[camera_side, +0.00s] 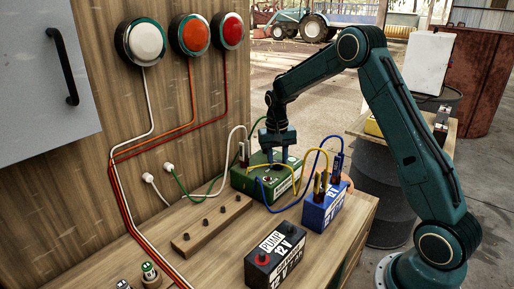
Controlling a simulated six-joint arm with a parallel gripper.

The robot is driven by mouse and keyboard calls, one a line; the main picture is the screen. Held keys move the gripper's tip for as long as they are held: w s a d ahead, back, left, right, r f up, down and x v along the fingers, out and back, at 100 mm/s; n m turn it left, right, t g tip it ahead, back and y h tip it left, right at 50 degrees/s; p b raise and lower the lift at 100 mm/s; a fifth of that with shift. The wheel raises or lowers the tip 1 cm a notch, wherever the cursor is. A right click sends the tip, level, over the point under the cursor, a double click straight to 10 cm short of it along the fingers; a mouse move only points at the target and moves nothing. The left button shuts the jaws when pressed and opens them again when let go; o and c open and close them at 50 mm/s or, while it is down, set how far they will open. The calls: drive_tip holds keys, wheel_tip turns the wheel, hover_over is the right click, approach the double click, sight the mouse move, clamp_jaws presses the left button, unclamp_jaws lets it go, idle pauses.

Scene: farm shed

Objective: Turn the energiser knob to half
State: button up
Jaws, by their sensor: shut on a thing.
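The energiser looks to be the green box (240,180) with a white label on its front, standing on the wooden bench. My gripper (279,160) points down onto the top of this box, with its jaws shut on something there. The thing between the jaws sits where a knob would be; the jaws hide it, so its pointer and setting cannot be read. A small red terminal (267,179) shows on the box's near top edge.
Yellow and blue leads loop close around my gripper to clips on a blue battery (318,214). A black battery (262,272) stands in front, and a wooden strip with pegs (205,228) lies left. White (146,41), orange (194,35) and red (232,31) lamps hang on the wall.

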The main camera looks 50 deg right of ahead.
sight(275, 161)
drive_tip(key=shift+m, duration=1.4)
drive_tip(key=o, duration=1)
drive_tip(key=shift+c, duration=0.2)
wheel_tip(275, 161, up, 14)
drive_tip(key=shift+w+a, duration=0.2)
drive_tip(key=shift+w, duration=0.15)
